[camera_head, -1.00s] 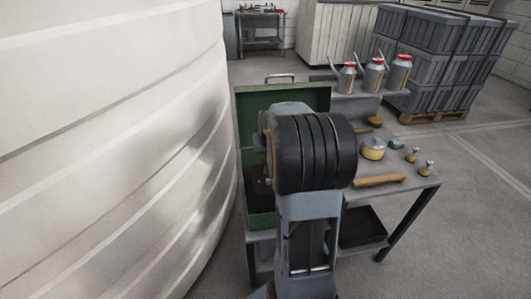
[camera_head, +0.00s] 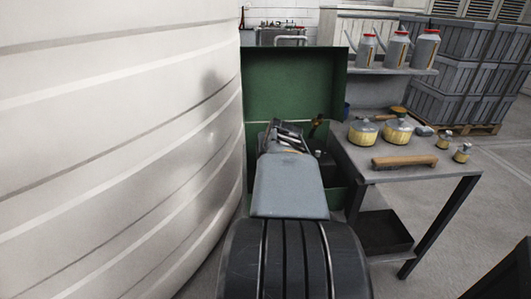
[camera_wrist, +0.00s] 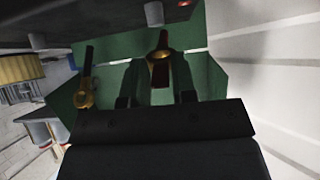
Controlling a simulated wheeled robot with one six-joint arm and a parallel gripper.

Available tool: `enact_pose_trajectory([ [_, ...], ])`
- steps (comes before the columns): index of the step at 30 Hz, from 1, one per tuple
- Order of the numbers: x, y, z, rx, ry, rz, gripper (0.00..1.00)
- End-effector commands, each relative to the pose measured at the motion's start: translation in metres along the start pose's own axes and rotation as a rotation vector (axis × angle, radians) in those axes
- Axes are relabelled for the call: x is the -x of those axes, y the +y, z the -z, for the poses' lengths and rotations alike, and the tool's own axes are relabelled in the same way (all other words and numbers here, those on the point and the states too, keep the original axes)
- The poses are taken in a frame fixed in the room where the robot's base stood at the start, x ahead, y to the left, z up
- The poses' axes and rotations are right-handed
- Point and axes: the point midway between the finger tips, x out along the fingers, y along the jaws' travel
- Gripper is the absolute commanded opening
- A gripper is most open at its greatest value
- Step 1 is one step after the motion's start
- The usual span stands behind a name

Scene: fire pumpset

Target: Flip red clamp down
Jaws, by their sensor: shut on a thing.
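The red clamp (camera_wrist: 160,74) is a dark red-brown lever with a brassy part above it in the wrist view, inside the green box. My gripper (camera_wrist: 158,88) has its two dark fingers on either side of the lever and is shut on it; the exact contact is too dark to see. In the head view my gripper (camera_head: 287,137) reaches into the open green box (camera_head: 292,80), and my arm hides the clamp. A second brass fitting with a dark handle (camera_wrist: 85,90) stands left of the gripper in the wrist view; a brown handle (camera_head: 317,125) shows right of it in the head view.
A large white ribbed tank (camera_head: 120,150) stands close along the left. A grey table (camera_head: 350,160) on the right holds yellow-sided pots, a wooden brush (camera_head: 404,162) and small brass parts. Red-topped cans (camera_head: 397,50) stand on the shelf behind.

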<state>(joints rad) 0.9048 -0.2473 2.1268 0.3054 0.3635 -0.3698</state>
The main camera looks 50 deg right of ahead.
Motion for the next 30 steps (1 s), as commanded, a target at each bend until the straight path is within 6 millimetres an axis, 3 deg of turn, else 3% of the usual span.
enact_pose_trajectory([
  [1, -0.005, 0.001, -0.011, -0.002, -0.013, -0.001, 0.00],
  [9, -0.009, 0.001, -0.023, -0.001, -0.019, -0.001, 0.00],
  [27, -0.011, 0.000, -0.026, -0.001, -0.022, 0.000, 0.00],
  [28, -0.011, 0.000, -0.026, -0.001, -0.022, 0.000, 0.28],
  [30, -0.011, 0.000, -0.025, -0.001, -0.021, 0.000, 0.35],
])
